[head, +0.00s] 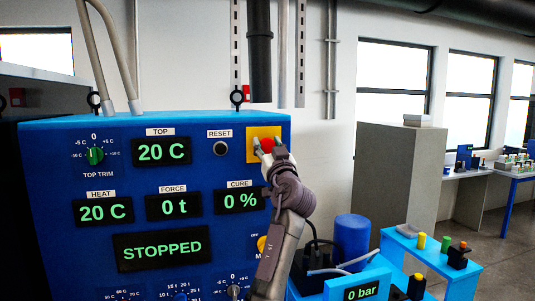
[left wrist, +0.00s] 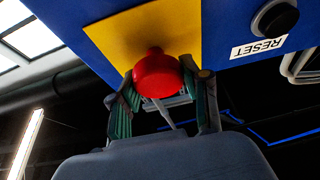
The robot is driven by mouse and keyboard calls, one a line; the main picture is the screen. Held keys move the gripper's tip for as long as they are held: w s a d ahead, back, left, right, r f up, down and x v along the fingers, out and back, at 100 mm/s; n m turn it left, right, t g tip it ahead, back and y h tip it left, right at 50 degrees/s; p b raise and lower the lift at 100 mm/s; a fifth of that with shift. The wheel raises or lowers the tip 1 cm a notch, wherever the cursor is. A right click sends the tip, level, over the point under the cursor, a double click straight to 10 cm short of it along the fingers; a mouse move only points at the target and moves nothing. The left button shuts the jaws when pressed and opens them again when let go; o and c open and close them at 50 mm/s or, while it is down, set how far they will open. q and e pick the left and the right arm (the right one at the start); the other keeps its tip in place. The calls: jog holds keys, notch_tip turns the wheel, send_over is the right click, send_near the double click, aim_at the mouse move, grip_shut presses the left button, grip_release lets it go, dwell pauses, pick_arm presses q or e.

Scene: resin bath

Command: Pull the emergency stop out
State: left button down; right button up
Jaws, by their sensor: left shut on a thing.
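The emergency stop is a red mushroom button (head: 267,145) on a yellow plate (head: 277,131) at the upper right of the blue control panel (head: 60,180). In the left wrist view the red button (left wrist: 157,73) stands out from the yellow plate (left wrist: 120,35). My left gripper (head: 262,149) is at the button, with its two fingers on either side of the red head, shut on it. The fingers and wrist hide part of the button in the head view. The panel display (head: 161,246) reads STOPPED. My right gripper is not in view.
A black RESET button (head: 220,148) sits just left of the yellow plate. Hoses (head: 110,50) rise above the panel. A blue bench (head: 425,252) with small coloured parts stands at the right, near a grey cabinet (head: 395,180).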

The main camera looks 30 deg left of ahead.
pick_arm(q)
jog(key=shift+s+d+f, duration=0.1)
jog(key=shift+d+f, duration=0.1)
jog(key=shift+d, duration=0.05)
jog(key=shift+a, duration=0.1)
jog(key=c, duration=0.9)
grip_release()
jog(key=o, duration=0.4)
jog(key=shift+s+r, duration=0.1)
jog(key=shift+r, duration=0.05)
jog(key=shift+c, duration=0.2)
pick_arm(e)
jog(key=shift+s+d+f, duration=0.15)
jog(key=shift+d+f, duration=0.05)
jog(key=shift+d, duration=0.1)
pick_arm(q)
jog(key=shift+d, duration=0.2)
jog(key=v, duration=1.2)
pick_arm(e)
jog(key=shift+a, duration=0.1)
pick_arm(q)
jog(key=shift+r, duration=0.1)
